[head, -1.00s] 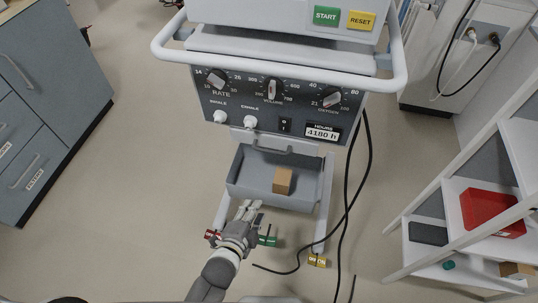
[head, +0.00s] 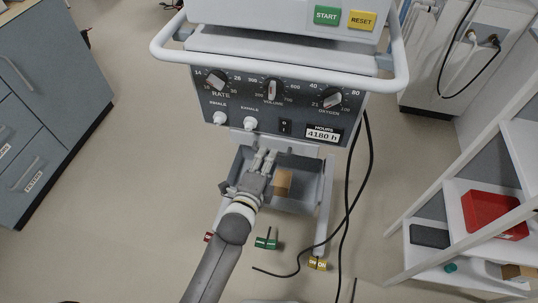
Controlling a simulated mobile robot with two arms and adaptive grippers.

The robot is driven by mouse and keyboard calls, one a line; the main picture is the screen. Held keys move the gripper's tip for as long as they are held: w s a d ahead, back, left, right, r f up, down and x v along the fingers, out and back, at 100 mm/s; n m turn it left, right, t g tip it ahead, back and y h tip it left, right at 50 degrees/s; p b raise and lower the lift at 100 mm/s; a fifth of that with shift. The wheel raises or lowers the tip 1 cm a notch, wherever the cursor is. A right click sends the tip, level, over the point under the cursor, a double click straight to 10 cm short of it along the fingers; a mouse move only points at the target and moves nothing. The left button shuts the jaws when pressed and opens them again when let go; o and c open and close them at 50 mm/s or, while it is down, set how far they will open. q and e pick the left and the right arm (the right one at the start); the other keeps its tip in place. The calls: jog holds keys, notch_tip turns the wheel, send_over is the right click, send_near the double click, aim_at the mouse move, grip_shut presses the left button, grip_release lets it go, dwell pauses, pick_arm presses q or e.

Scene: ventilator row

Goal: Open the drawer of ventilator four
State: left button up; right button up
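The ventilator (head: 283,45) fills the middle of the head view, with its dark control panel (head: 262,100) facing me. A pale handle (head: 290,149) shows just under the panel. Below it is a grey open-topped tray or drawer (head: 308,188) with a brown box (head: 283,182) inside; I cannot tell whether this is the drawer itself. My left gripper (head: 264,154) is over the tray's left part, its fingertips just below the panel near the handle. Its two fingers stand apart with nothing visible between them. The gripper hides part of the tray and handle. My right gripper is not in view.
A white shelf with a red box (head: 491,214) stands right, blue-grey cabinets (head: 50,95) left.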

pick_arm(q)
jog(key=shift+x, duration=1.25)
grip_shut()
jog(key=shift+s, duration=0.1)
